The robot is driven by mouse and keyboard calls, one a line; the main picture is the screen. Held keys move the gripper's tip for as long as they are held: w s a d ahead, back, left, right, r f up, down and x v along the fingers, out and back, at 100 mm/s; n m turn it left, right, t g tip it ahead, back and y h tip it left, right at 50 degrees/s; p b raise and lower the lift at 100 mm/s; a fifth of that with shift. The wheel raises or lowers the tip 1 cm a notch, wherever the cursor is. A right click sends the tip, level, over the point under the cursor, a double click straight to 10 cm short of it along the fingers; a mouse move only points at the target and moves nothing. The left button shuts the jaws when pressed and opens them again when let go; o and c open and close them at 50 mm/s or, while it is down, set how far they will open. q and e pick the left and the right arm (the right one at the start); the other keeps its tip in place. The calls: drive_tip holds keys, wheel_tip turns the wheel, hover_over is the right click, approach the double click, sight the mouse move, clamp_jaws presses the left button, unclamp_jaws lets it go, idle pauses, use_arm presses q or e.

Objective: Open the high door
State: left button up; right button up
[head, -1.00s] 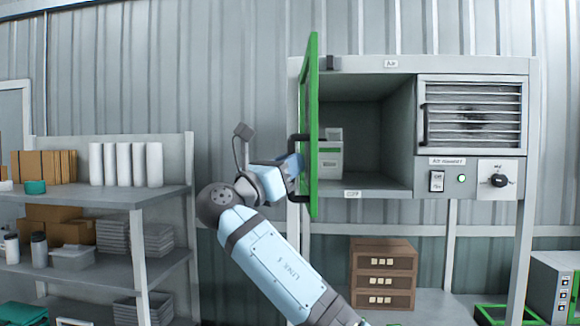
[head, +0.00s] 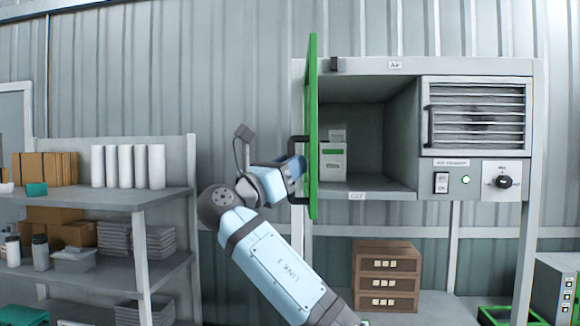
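The high door (head: 313,130) is a green-framed panel on the left compartment of the raised grey cabinet (head: 455,66). It stands swung wide open, seen nearly edge-on. Its dark handle (head: 297,170) sticks out on the left side of the panel. My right gripper (head: 298,170) is at the handle, left of the door. Its fingertips overlap the handle, and I cannot tell whether they are closed on it. The compartment behind holds a white box (head: 332,163) with a green mark. My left gripper is not in view.
A shelf unit (head: 165,193) with white rolls, boxes and bottles stands at the left. A louvred door (head: 476,117) and a control panel (head: 503,182) with a dark knob are right of the open compartment. A brown drawer box (head: 387,277) stands below.

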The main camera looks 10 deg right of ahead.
drive_tip(key=shift+s+a+f, duration=0.15)
drive_tip(key=shift+s+a, duration=0.05)
drive_tip(key=b+v, duration=0.4)
drive_tip(key=v, duration=0.9)
drive_tip(key=shift+f, duration=0.1)
